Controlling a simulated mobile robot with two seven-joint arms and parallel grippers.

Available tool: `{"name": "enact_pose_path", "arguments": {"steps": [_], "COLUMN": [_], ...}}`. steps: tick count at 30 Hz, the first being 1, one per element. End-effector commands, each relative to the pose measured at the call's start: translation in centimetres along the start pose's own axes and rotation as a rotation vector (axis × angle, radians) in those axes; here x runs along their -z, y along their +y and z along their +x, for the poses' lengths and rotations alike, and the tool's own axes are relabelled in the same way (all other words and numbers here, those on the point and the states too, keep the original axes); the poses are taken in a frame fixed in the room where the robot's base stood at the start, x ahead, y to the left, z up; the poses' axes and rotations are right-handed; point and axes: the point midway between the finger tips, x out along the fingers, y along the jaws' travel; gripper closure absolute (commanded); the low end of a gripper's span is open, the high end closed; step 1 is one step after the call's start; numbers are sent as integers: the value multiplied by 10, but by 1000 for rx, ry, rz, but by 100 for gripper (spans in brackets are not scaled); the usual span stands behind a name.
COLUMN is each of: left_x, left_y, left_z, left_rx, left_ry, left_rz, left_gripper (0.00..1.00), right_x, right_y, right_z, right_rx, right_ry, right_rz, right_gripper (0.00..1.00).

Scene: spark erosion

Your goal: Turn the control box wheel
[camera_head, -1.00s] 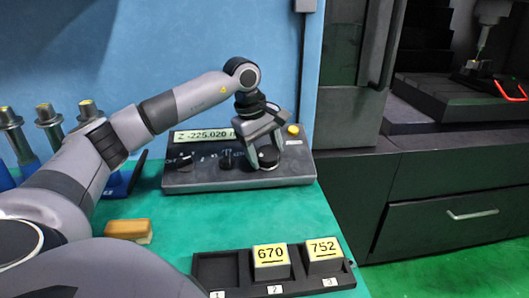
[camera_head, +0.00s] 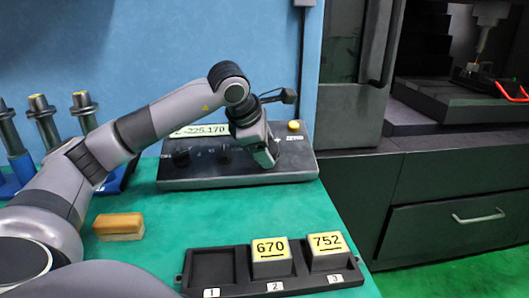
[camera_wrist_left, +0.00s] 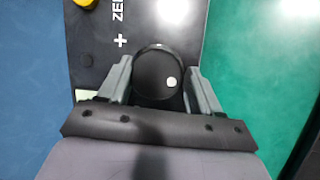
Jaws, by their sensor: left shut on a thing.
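The control box (camera_head: 300,170) is a grey sloped panel on the green bench against the blue wall. Its display (camera_head: 205,130) reads about -225.170, partly hidden by my arm. My left gripper (camera_head: 267,160) is at the right part of the panel, over the wheel. In the left wrist view the wheel (camera_wrist_left: 158,78) is a round black knob with a pale dot at its lower right. My left gripper also shows there (camera_wrist_left: 160,85), with a finger on each side of the wheel, shut on it. The head view mostly hides the wheel. My right gripper is not in view.
A yellow button (camera_head: 294,126) sits at the panel's upper right. A black tray (camera_head: 225,292) with blocks marked 670 (camera_head: 270,257) and 752 (camera_head: 327,250) is in front. A brown-and-cream block (camera_head: 119,227) and several metal tool holders (camera_head: 43,115) are left.

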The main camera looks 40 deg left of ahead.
Motion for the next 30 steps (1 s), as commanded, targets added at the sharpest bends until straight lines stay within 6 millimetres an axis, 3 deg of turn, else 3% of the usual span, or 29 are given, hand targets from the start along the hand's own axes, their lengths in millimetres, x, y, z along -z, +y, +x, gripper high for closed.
{"name": "enact_pose_path", "arguments": {"steps": [15, 30], "left_x": [-3, -2], "left_y": [4, 5], "left_z": [-3, -4], "left_rx": [-174, -226], "left_ry": [16, 31], "left_rz": [-391, -521], "left_gripper": [66, 66], "right_x": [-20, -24], "right_y": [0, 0], "right_z": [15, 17], "right_rx": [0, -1], "right_ry": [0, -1], "right_rz": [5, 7], "right_gripper": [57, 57]}}
